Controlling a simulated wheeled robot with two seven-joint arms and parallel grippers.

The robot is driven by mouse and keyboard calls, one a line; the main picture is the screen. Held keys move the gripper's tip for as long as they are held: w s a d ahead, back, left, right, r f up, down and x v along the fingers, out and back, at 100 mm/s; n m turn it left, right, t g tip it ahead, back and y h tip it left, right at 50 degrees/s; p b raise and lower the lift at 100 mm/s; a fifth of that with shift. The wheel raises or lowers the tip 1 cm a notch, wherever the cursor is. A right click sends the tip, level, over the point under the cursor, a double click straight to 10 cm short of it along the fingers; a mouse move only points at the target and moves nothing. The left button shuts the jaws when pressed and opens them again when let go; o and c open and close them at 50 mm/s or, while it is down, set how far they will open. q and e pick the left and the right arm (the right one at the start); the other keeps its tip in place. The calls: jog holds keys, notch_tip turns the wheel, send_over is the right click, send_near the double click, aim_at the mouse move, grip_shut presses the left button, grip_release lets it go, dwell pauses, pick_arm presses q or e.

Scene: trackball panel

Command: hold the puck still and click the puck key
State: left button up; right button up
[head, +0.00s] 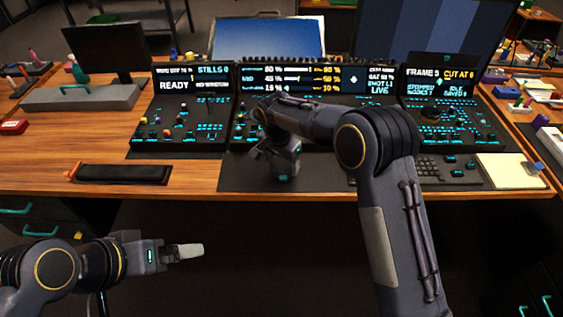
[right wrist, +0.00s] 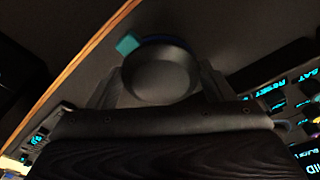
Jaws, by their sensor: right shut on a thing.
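The puck (right wrist: 158,75) is a dark round disc lying on the dark mat, seen in the right wrist view. A small teal key (right wrist: 127,44) sits at its rim, on the upper left in that view. My right gripper (right wrist: 160,88) is shut on the puck, with a finger at each side of it. In the head view the right gripper (head: 283,168) points down at the mat and mostly hides the puck; a bit of teal shows below it. My left gripper (head: 188,251) is in front of the desk, away from the puck; its jaw gap cannot be made out.
Lit control panels (head: 190,105) stand behind the mat (head: 240,175). A keyboard (head: 445,172) and a yellow notepad (head: 508,170) lie to the right. A black tray (head: 122,174) lies at the left front. Bare wood desk (head: 195,178) is free between tray and mat.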

aim_at(282, 160)
jog(key=shift+w+f, duration=1.25)
jog(key=shift+w, duration=0.2)
pick_arm(q)
jog(key=shift+f, duration=0.25)
pick_arm(e)
jog(key=shift+f, duration=0.3)
pick_arm(q)
grip_shut()
dwell(0.4)
dwell(1.0)
